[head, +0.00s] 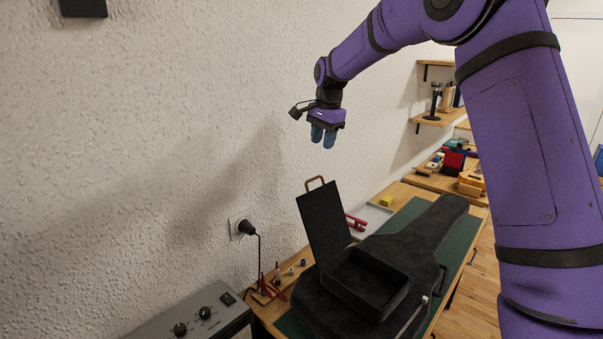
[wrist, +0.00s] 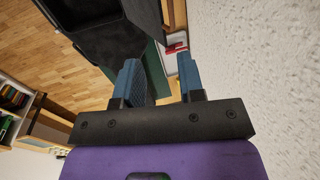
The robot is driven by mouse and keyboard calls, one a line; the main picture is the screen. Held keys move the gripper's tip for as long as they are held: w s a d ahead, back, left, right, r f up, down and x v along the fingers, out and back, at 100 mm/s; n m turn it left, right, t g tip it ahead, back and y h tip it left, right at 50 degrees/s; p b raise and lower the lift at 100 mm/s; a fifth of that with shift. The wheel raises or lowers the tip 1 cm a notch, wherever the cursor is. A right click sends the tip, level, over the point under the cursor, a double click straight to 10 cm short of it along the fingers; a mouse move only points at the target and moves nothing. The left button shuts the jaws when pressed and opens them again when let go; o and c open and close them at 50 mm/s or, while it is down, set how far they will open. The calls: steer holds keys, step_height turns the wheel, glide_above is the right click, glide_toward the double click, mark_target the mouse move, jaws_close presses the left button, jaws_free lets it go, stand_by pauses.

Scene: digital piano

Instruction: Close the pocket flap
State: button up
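The pocket (head: 352,290) is a dark open box on top of a black instrument gig bag (head: 422,240). Its flap (head: 324,222) is a dark flat panel standing up, tilted slightly back, on the pocket's wall side. A copper-brown handle (head: 314,180) sits on the flap's top edge. My gripper (head: 323,138) is above the flap, apart from it, with blue fingers pointing down. In the wrist view the fingers (wrist: 160,78) stand apart with nothing between them. Dark parts of the bag and pocket show at the top of that view, partly cut off.
The bag lies on a green mat (head: 461,247) on a wooden bench against the textured wall. A wall plug (head: 246,227), small tools (head: 270,288) and a grey device with knobs (head: 197,318) are at lower left. A red-handled tool (head: 355,222) lies behind the flap.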

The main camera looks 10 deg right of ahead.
mark_target(313, 179)
steer(key=w+f, duration=0.1)
steer(key=f, duration=0.3)
steer(key=w+a+f, duration=0.1)
steer(key=f, duration=0.3)
steer(key=w+f, duration=0.1)
steer(key=f, duration=0.3)
steer(key=shift+a, duration=0.35)
jaws_close()
